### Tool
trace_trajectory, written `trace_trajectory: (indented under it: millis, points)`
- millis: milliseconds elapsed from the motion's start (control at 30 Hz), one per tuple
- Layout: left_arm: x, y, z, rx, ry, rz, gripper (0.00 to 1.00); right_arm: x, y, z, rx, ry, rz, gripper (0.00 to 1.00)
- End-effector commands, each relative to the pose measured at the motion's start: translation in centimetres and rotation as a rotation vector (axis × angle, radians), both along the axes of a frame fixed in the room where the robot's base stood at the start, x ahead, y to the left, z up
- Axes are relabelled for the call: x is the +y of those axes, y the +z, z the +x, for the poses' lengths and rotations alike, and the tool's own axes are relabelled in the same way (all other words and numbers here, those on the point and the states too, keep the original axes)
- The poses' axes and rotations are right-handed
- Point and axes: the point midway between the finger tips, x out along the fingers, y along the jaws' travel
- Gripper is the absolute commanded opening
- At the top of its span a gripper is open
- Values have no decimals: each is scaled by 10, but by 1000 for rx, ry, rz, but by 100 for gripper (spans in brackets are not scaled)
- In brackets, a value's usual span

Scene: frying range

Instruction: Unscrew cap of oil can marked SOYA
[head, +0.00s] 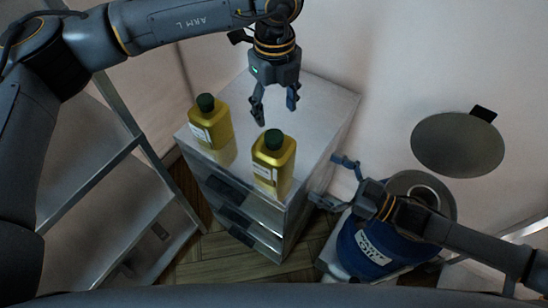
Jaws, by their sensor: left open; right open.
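Two yellow oil cans with dark green caps stand upright on a metal drawer cabinet (317,112). The left can (219,132) has its cap (205,102) on; the right can (280,172) also has its cap (273,139) on. Both have pale labels, too small to read, so I cannot tell which is marked SOYA. My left gripper (275,112) is open and empty, pointing down above the cabinet, behind and between the cans in the picture. My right gripper (328,181) is open and empty beside the cabinet's right side, apart from the right can.
A blue drum (358,248) with a white label stands right of the cabinet, partly under my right arm. A round grey lid (457,146) with a black tab is above it by the wall. Metal shelving (118,160) stands at left. The cabinet top's back is clear.

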Motion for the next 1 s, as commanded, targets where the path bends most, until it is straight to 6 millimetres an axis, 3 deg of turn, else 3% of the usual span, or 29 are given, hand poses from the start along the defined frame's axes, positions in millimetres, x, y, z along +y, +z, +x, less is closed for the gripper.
trace_trajectory:
  millis: [167,700,1000]
  points:
    - [4,2,3,-9,11,18,59,12,2,8,-4,2,7,100]
    - [3,1,2,-6,7,12,59,98,1,59,-3,3,4,100]
    - [3,1,2,-6,6,12,59,116,1,71,-2,1,3,100]
